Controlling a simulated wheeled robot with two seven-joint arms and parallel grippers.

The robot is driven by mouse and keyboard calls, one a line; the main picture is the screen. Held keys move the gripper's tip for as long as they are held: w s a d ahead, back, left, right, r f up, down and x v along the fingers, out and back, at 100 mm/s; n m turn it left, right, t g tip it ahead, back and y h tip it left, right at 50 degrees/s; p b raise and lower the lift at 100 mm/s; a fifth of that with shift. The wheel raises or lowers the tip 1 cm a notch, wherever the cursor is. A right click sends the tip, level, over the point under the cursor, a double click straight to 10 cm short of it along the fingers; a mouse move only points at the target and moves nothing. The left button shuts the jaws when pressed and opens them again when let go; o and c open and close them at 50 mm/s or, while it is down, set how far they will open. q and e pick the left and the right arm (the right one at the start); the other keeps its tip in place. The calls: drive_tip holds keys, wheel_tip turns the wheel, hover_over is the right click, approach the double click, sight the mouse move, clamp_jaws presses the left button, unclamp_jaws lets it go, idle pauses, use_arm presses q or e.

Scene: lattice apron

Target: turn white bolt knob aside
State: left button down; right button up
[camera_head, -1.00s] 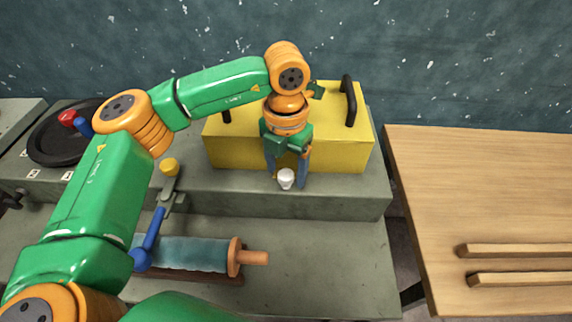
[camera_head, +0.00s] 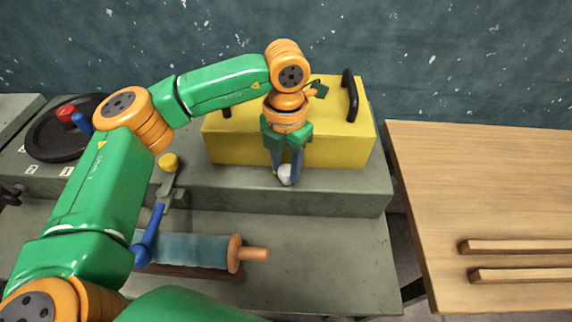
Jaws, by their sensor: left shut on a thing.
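The white bolt knob (camera_head: 285,174) is small and pale, at the front of the yellow box (camera_head: 340,149) above the grey ledge. My left gripper (camera_head: 286,177) points down at it and is shut on it, with blue-grey fingers on both sides. The fingers hide part of the knob, and its bolt cannot be made out. The yellow box has a black handle (camera_head: 351,96) on its right side. My right gripper is not in view.
A blue-handled lever (camera_head: 151,236) and a teal roller (camera_head: 192,250) are at the lower left. A black wheel (camera_head: 48,142) with a red knob lies far left. A wooden table (camera_head: 470,190) with two bars stands right. The front grey surface right of the roller is clear.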

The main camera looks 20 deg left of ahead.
use_arm(q)
drive_tip(key=m+b, duration=0.1)
drive_tip(key=m, duration=0.2)
drive_tip(key=m+b, duration=0.1)
drive_tip(key=m, duration=0.8)
drive_tip(key=shift+w+m+b, duration=0.1)
drive_tip(key=shift+m+b, duration=0.25)
drive_tip(key=shift+m, duration=1.75)
drive_tip(key=shift+c, duration=2.2)
unclamp_jaws()
